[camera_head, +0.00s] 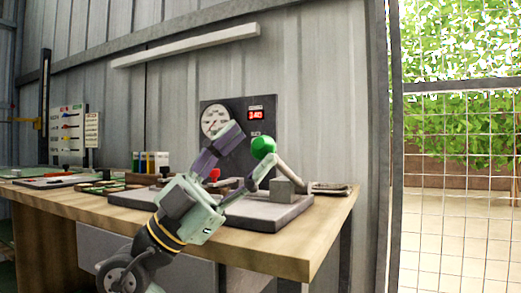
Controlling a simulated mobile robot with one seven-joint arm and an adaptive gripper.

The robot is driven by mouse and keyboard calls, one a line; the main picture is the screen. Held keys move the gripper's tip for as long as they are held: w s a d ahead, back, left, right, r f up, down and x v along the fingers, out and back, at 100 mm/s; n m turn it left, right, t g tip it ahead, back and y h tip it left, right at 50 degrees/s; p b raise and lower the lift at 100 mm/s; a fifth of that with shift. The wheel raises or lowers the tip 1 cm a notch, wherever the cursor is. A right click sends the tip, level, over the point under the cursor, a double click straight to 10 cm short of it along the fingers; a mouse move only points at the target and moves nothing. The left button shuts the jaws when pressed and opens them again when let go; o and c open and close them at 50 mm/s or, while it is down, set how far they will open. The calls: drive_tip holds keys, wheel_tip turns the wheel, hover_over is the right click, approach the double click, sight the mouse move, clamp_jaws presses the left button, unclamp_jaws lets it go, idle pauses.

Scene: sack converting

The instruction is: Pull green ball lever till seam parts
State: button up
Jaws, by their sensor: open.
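A seam sample is not clearly visible; my gripper hides part of the plate.
A dark upright panel (267,135) behind carries a round dial (215,121) and a red digital display (256,115). A small red part (214,174) sits behind my gripper. Bottles (151,162) and trays are at left on the wooden bench (300,247).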

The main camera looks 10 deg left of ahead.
drive_tip(key=s+a, duration=0.3)
drive_tip(key=a, duration=0.6)
drive_tip(key=shift+s+a, duration=0.25)
drive_tip(key=shift+c, duration=0.3)
